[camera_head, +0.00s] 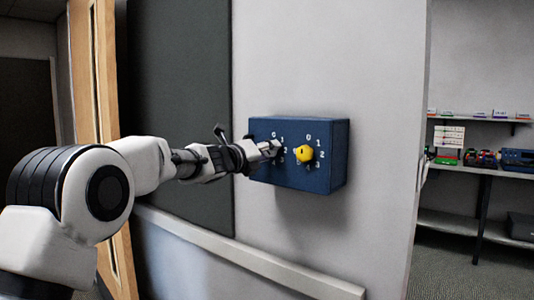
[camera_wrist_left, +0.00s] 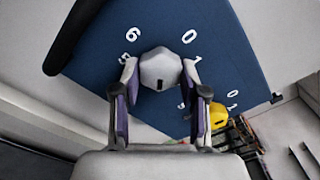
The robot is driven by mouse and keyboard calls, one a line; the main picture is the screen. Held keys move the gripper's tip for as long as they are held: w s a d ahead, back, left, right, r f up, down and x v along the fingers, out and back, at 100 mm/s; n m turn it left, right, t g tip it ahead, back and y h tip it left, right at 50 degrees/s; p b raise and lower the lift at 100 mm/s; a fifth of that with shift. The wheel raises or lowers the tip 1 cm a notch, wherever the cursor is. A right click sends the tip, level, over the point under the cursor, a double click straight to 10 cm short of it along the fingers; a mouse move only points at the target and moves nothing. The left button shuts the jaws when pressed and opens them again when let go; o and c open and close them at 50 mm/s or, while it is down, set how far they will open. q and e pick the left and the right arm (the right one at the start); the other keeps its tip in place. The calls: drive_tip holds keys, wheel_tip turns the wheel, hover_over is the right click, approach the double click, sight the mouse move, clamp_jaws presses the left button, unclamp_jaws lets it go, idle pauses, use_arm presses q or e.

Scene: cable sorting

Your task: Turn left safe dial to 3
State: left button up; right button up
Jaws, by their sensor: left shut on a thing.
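The blue safe box (camera_head: 335,160) is mounted on the wall, with two numbered dials on its front. My left gripper (camera_head: 272,149) covers most of the left dial in the head view. In the left wrist view the left dial (camera_wrist_left: 161,66) is a pale grey faceted knob, held between the two fingers of the left gripper (camera_wrist_left: 160,80). A small dark mark shows on the knob's near edge; the number it faces cannot be made out. The digits 6, 0 and 1 show around it. The right dial (camera_head: 304,153) is yellow and untouched. My right gripper is not in view.
A dark panel (camera_head: 180,100) covers the wall left of the box. A pale ledge (camera_head: 250,258) runs along the wall below. Shelves (camera_head: 480,172) with small items stand beyond the wall's edge on the right. The wall beside the box is clear.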

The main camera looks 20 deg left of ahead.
use_arm(q)
drive_tip(key=o, duration=1.1)
drive_tip(key=v, duration=1.2)
